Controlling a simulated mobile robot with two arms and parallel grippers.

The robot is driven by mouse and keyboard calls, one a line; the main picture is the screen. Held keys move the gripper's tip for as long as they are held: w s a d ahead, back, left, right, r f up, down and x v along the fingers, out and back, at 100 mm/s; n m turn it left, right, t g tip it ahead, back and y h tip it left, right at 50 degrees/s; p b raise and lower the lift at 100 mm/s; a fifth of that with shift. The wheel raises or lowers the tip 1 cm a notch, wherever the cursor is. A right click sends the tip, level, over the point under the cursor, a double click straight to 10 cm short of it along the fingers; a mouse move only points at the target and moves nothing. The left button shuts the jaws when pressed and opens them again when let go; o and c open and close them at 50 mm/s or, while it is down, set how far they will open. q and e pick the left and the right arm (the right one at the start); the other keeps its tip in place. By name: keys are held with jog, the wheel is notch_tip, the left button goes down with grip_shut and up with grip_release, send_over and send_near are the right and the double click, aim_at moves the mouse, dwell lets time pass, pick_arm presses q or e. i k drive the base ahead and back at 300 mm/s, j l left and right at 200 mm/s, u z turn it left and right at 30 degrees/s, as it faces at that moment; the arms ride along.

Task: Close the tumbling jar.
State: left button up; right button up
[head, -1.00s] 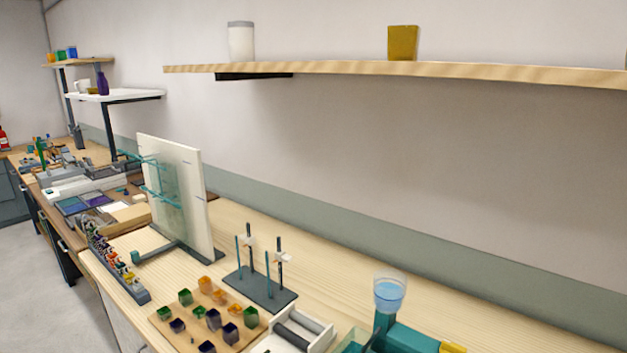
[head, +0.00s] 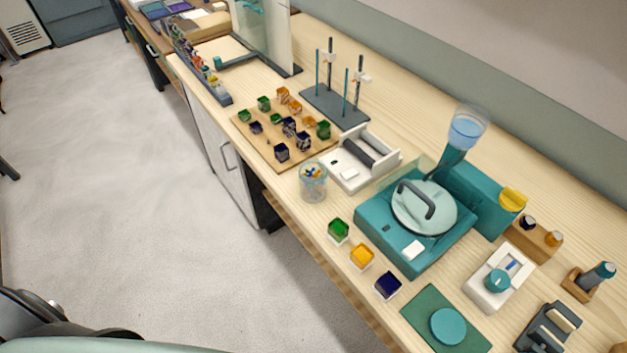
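A clear round jar (head: 313,183) with small coloured pieces inside stands near the front edge of the bench, and I take it for the tumbling jar. No lid shows on its top. A flat round teal disc (head: 448,326), which could be a lid, lies on a dark green mat (head: 420,304) at the front right. Neither of my grippers is in the head view.
A teal machine (head: 375,228) with a black-handled pale round cover (head: 424,208) stands right of the jar. A white tray (head: 385,174) is just behind the jar. Green (head: 338,230), yellow (head: 362,256) and dark blue (head: 388,285) cubes line the front edge.

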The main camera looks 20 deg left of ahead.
aim_at(312, 170)
jog(key=z, duration=1)
jog(key=u, duration=1.45)
jog(key=i+j, duration=0.1)
jog(key=j, duration=0.3)
jog(key=i+j, duration=0.1)
jog(key=j, duration=0.3)
jog(key=i+j, duration=0.1)
jog(key=j, duration=0.3)
jog(key=z, duration=2.3)
